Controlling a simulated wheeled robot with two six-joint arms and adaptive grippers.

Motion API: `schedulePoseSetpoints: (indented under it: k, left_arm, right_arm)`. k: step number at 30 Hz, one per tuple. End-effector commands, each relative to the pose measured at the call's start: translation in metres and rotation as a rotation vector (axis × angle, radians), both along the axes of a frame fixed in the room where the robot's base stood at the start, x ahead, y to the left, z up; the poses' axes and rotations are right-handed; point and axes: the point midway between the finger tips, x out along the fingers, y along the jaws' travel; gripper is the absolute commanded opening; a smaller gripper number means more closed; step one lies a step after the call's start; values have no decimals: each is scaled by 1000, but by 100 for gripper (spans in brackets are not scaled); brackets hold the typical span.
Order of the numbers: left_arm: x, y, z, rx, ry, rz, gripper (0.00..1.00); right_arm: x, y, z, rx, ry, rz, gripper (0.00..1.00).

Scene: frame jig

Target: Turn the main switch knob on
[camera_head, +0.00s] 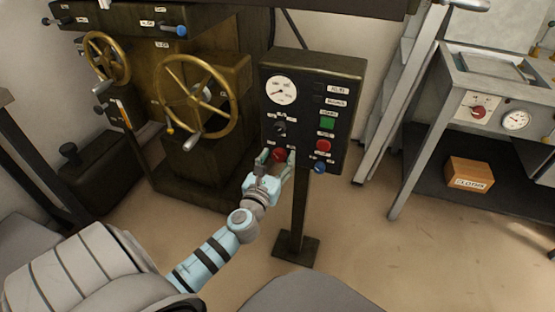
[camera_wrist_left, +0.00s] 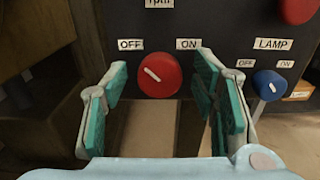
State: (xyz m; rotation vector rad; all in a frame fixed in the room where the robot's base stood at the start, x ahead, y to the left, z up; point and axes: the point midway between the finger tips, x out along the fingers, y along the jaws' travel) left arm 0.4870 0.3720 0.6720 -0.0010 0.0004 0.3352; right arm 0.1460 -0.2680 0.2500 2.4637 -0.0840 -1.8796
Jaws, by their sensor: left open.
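The red main switch knob (camera_head: 279,154) sits low on the front of the dark control panel (camera_head: 313,67). In the left wrist view the knob (camera_wrist_left: 159,74) lies between the OFF label (camera_wrist_left: 130,44) and the ON label (camera_wrist_left: 188,44), and its white line slants toward the upper left, on the OFF side. My left gripper (camera_head: 276,158) is open in front of the panel. In the left wrist view its green-padded fingers (camera_wrist_left: 161,95) stand on either side of the knob, apart from it. My right gripper is not in view.
A blue LAMP knob (camera_wrist_left: 269,84) sits right of the red knob, close to the right finger. The panel also carries a green button (camera_head: 327,123), a red button (camera_head: 323,145) and a gauge (camera_head: 281,90). A brass handwheel machine (camera_head: 198,97) stands to the left.

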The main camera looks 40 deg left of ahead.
Motion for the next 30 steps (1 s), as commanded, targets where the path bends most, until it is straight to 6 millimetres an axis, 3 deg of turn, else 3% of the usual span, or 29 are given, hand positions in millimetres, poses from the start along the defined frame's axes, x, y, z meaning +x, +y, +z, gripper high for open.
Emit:
schedulePoseSetpoints:
  k: [8,18,30]
  left_arm:
    - [3,1,0,0,0,0,54]
    - [3,1,0,1,0,-1,7]
    - [3,1,1,69,26,1,7]
  right_arm:
    - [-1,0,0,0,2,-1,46]
    - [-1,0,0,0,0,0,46]
    - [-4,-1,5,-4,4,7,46]
